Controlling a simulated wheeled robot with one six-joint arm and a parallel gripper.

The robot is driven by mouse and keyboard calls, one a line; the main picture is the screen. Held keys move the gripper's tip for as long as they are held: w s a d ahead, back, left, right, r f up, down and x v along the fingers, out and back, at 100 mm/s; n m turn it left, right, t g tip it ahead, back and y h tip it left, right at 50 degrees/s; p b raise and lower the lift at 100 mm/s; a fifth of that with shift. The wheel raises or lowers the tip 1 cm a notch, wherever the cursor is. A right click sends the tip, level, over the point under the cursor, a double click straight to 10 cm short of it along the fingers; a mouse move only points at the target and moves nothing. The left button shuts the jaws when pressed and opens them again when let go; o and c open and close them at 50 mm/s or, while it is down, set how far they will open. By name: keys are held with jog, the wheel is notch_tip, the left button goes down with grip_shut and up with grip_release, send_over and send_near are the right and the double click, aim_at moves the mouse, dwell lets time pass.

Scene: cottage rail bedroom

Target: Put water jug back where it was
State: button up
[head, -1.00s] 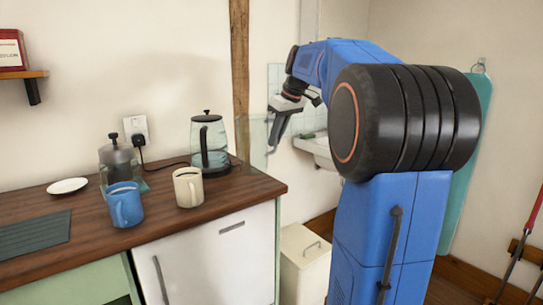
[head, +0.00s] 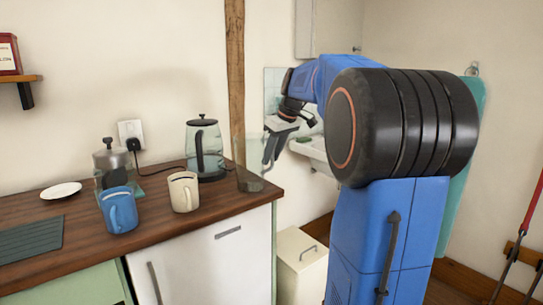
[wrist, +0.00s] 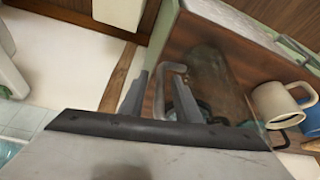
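The water jug (head: 248,165) is clear glass with a thick greyish base. In the head view it appears upright at the right end of the wooden counter (head: 150,232). I cannot tell whether its base touches the wood. My gripper (head: 270,160) is at its right side. In the wrist view my gripper (wrist: 160,95) has its two fingers on either side of the jug's grey handle, closed on it. The glass body of the jug (wrist: 212,80) lies just right of the fingers there.
A glass kettle (head: 205,145) stands left of the jug. A cream bin (head: 302,262) stands on the floor beside the counter.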

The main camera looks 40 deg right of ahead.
jog(key=shift+d+r, duration=0.1)
jog(key=shift+r, duration=0.35)
jog(key=v, duration=1.1)
jog(key=shift+s+r, duration=0.2)
